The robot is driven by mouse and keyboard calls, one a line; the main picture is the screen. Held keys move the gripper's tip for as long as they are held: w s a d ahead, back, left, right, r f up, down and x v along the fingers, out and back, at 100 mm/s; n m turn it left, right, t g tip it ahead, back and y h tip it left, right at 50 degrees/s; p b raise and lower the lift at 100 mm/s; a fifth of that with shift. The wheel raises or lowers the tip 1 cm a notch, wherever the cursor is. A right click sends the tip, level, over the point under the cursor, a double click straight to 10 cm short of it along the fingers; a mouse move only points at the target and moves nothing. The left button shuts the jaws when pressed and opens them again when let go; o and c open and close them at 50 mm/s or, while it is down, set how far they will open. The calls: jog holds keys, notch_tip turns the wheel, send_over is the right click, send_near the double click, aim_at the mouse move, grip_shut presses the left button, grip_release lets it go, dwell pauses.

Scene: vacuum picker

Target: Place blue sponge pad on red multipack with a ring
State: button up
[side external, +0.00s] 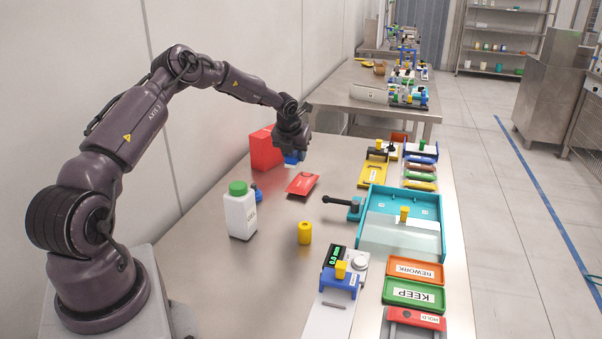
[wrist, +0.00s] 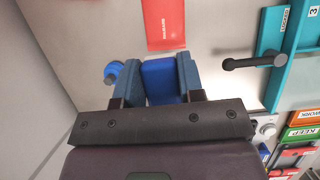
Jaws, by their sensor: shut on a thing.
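My gripper (side external: 291,155) is above the table toward the back, beside a red box. In the wrist view its two grey-blue fingers (wrist: 160,80) are shut on the blue sponge pad (wrist: 160,70), which sits between them. Only a little blue of the pad shows under my gripper in the side view. A flat red pack (side external: 303,184) with a small dark label lies on the table, nearer the side camera than my gripper. It also shows ahead of the fingers in the wrist view (wrist: 165,24), apart from the pad. I cannot make out a ring on it.
The red box (side external: 264,150) stands close to my gripper. A white bottle with a green cap (side external: 240,212), a blue knobbed item (wrist: 114,73) and a yellow cylinder (side external: 304,232) stand nearby. A teal tray (side external: 378,198) with a black handle is at right.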

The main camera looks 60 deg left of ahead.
send_over(302, 180)
jog(key=s+d, duration=0.1)
notch_tip(302, 180, down, 4)
jog(key=shift+d+f, duration=0.1)
jog(key=shift+f, duration=0.1)
jog(key=shift+w+a+f, duration=0.2)
jog(key=shift+f, duration=1.75)
jog(key=shift+f, duration=0.1)
jog(key=o, duration=0.9)
